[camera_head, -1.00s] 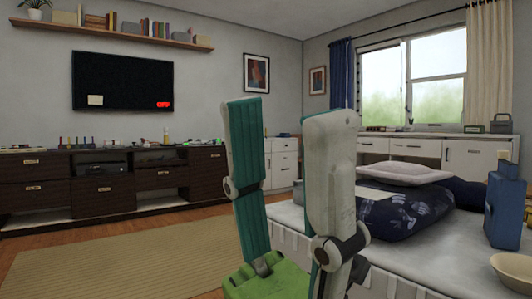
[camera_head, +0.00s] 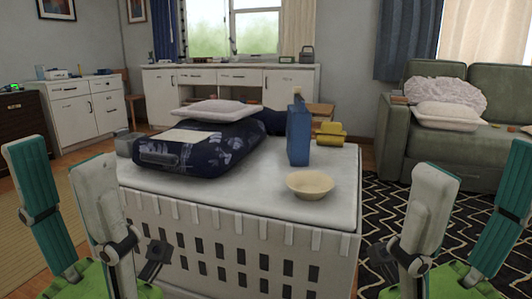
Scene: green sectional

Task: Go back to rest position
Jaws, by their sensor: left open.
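My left gripper (camera_head: 58,158) stands at the lower left of the head view, its two teal and white fingers pointing up. The fingers are apart, with nothing between them. My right gripper (camera_head: 480,168) stands at the lower right, also pointing up. Its fingers are spread and empty, and its outer finger is partly cut off by the picture edge. Both grippers are in front of the white slatted table-like unit (camera_head: 330,215), one on each side of the picture. Neither visibly holds anything.
On the white unit are a dark blue patterned bundle (camera_head: 205,150), a pale cushion (camera_head: 215,108), a blue container (camera_head: 299,136) and a cream bowl (camera_head: 310,184). A yellow object (camera_head: 330,134) is behind it. A green sofa (camera_head: 455,160) and black patterned rug (camera_head: 405,205) are at right.

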